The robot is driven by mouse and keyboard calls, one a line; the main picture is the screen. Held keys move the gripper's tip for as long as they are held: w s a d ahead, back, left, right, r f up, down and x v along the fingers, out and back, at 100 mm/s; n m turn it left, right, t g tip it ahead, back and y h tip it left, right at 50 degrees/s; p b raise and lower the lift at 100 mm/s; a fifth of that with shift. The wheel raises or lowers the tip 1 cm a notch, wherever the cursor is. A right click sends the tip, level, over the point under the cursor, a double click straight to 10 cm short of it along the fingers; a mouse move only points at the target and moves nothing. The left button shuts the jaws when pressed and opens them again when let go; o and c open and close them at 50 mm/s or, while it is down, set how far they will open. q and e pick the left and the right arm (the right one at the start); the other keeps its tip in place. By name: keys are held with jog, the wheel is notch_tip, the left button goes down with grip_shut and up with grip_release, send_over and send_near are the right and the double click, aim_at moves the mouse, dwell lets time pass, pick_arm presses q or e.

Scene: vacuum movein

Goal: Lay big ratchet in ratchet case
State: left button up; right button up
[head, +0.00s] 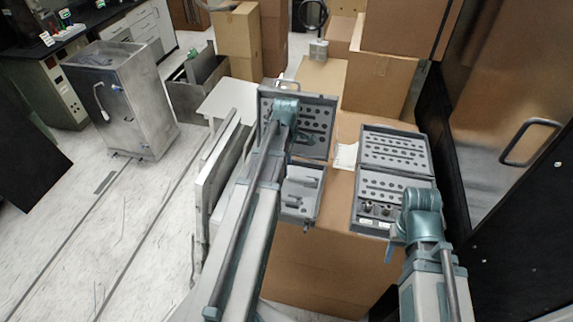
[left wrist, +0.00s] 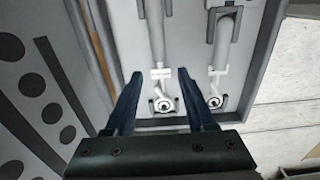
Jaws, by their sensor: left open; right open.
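The ratchet case (head: 301,188) stands open on a cardboard box, its lid (head: 318,112) raised and full of holes. In the left wrist view, two pale ratchets lie side by side in its grey tray (left wrist: 188,60). One ratchet (left wrist: 163,103) has its round head between my left fingers; the other ratchet (left wrist: 214,101) lies just right of them. I cannot tell which is the big one. My left gripper (left wrist: 160,95) is open over the tray; in the head view my arm mostly hides it. My right gripper (head: 392,250) is open and empty near the socket case.
An open socket case (head: 392,160) with several holes and a few sockets (head: 376,208) stands to the right. A white paper (head: 346,156) lies between the cases. A dark cabinet with a metal door (head: 510,120) closes off the right side. Floor on the left is mostly free.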

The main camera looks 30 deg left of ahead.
pick_arm(q)
notch_tip(320, 180, up, 8)
jog(key=p, duration=0.7)
jog(key=shift+r, duration=0.15)
jog(key=s+d+m, duration=0.4)
jog(key=d+m, duration=0.4)
jog(key=d, duration=0.1)
jog(key=s+d+m, duration=0.5)
jog(key=d+m, duration=0.3)
jog(key=d, duration=0.2)
jog(key=s+d+m+y, duration=0.1)
jog(key=s+d+m, duration=0.3)
jog(key=d+m, duration=0.5)
jog(key=shift+s+d, duration=0.3)
jog(key=shift+d, duration=0.25)
